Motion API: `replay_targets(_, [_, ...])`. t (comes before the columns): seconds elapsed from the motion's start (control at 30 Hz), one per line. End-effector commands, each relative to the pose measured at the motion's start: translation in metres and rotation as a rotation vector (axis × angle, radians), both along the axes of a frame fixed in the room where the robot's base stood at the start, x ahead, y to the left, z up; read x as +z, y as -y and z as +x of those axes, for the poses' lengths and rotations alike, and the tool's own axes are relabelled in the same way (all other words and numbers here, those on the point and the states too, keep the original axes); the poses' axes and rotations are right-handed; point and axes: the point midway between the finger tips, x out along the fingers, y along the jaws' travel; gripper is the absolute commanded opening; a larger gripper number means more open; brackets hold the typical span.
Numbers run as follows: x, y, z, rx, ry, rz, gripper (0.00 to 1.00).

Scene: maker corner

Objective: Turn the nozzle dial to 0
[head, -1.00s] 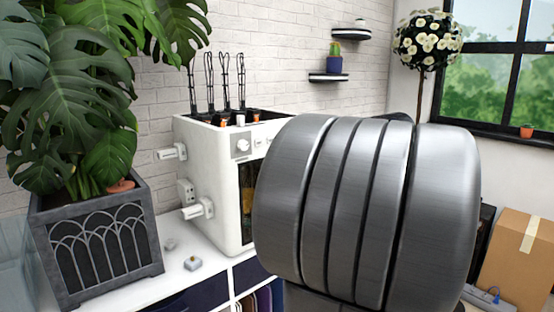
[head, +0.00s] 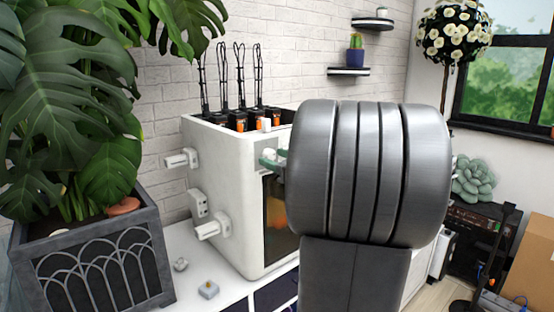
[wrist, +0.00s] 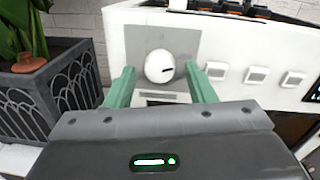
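The nozzle dial (wrist: 160,66) is a round white knob on a grey panel (wrist: 187,44) on the front of a white machine (head: 225,205). My gripper (wrist: 160,74) is open, with one green finger at each side of the dial. A gap shows between each finger and the knob, and it is not shut on it. In the head view my gripper (head: 273,158) is at the machine's upper front, and the dial is hidden there. No scale numbers can be read.
Several square white buttons (wrist: 256,75) sit right of the panel. A potted plant in a grey planter (head: 95,262) stands left of the machine. White side fittings (head: 183,159) stick out from the machine's left wall. Small pieces (head: 208,289) lie on the white surface.

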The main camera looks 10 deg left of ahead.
Motion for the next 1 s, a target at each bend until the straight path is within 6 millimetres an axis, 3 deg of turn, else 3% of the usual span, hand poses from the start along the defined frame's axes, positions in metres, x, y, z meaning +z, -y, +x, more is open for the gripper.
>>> replay_targets(0.03, [0.0,0.0001,-0.0001,0.0,0.0,0.0,0.39])
replay_targets(0.2, [0.0,0.0002,-0.0001,0.0,0.0,0.0,0.06])
replay_targets(0.57, [-0.0012,0.0001,0.0,0.0,0.04,-0.032,0.07])
replay_targets(1.0, [-0.0034,0.0,0.0003,0.002,0.306,-0.238,0.07])
